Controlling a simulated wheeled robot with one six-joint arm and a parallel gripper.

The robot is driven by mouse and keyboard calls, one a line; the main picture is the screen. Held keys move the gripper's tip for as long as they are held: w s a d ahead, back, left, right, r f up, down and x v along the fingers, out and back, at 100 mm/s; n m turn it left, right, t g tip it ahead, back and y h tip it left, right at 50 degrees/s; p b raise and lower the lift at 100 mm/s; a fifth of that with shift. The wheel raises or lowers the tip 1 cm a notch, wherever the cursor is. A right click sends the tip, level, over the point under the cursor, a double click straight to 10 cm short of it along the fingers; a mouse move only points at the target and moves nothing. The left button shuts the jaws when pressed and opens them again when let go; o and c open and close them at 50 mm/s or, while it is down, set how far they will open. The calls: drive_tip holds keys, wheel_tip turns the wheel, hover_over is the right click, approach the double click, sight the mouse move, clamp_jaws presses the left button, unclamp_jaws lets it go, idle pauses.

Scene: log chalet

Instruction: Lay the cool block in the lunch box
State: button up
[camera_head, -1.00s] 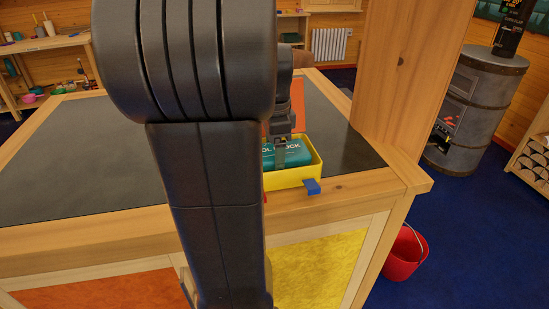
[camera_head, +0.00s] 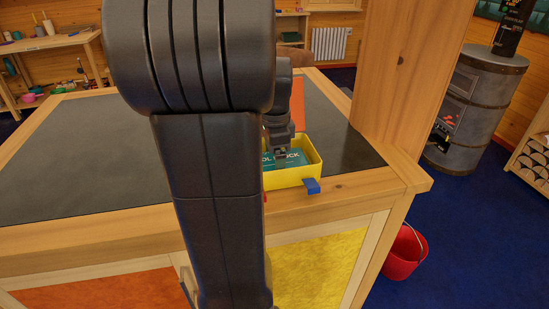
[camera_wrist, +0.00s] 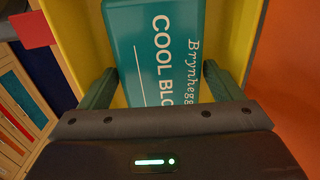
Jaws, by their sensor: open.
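The yellow lunch box (camera_head: 305,178) stands open on the near edge of the dark table top. The teal cool block (camera_head: 285,163) lies inside it, below the rim, with its lettering facing up. In the wrist view the block (camera_wrist: 150,40) lies between yellow walls of the box (camera_wrist: 240,45). My gripper (camera_head: 280,153) is over the box. In the wrist view its fingers (camera_wrist: 160,88) are spread wide, with gaps to both sides of the block. My own arm hides the left part of the box in the head view.
A blue tab (camera_head: 312,186) sticks out at the front of the box. A wooden post (camera_head: 400,85) rises close on the right. An orange surface (camera_wrist: 290,90) lies beside the box. The dark table top (camera_head: 70,155) is clear on the left. A red bucket (camera_head: 404,254) stands on the floor.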

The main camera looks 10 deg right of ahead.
wheel_tip(320, 180, up, 12)
idle(0.4)
